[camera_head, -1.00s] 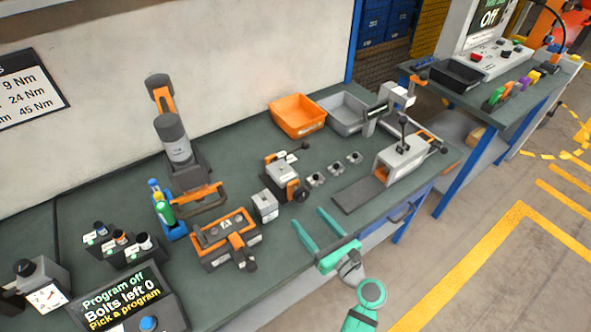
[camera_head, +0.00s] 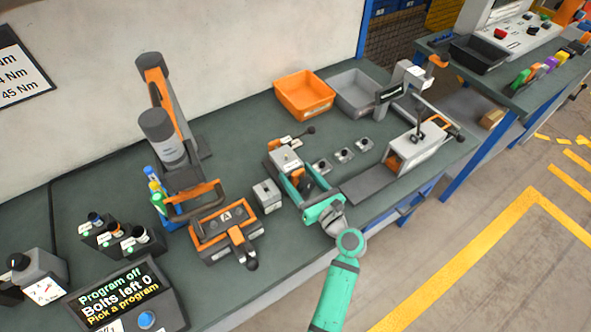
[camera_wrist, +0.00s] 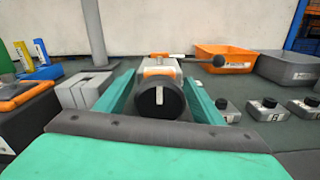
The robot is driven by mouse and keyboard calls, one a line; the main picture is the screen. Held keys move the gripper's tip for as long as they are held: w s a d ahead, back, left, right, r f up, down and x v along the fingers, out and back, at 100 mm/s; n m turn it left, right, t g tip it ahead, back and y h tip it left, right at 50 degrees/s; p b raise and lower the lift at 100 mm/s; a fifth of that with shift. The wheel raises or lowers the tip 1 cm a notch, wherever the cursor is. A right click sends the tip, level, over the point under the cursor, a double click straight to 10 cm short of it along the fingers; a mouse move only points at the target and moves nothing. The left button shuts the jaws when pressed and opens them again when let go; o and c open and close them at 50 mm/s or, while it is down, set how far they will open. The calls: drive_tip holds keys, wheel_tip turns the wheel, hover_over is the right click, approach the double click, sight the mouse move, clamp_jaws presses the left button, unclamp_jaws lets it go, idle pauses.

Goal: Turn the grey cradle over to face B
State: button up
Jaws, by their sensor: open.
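The grey cradle (camera_head: 286,161), as I take it, is the grey block with orange parts at the middle of the bench. A label on its top is too small to read. Its round black knob (camera_wrist: 160,98) faces me in the wrist view. A lever (camera_wrist: 195,59) with a black ball end sticks out to the right at its top. My gripper (camera_head: 297,176) is open, with one green finger on each side of the knob. In the wrist view, gaps show between the fingers (camera_wrist: 160,86) and the knob. The fingers partly hide the cradle in the head view.
A grey slotted block (camera_head: 267,195) stands close left of the cradle. An orange fixture marked A (camera_head: 211,229) is farther left. Several small knobbed blocks (camera_head: 344,155) stand to the right. Orange (camera_head: 304,95) and grey (camera_head: 357,92) bins are behind. The front display (camera_head: 128,296) reads "Program off".

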sight(309, 189)
drive_tip(key=shift+w+a, duration=0.2)
drive_tip(key=shift+w, duration=0.05)
drive_tip(key=c, duration=0.7)
drive_tip(key=shift+o, duration=0.2)
drive_tip(key=shift+n, duration=0.8)
drive_tip(key=o, duration=0.7)
drive_tip(key=shift+c, duration=0.2)
drive_tip(key=v, duration=1.1)
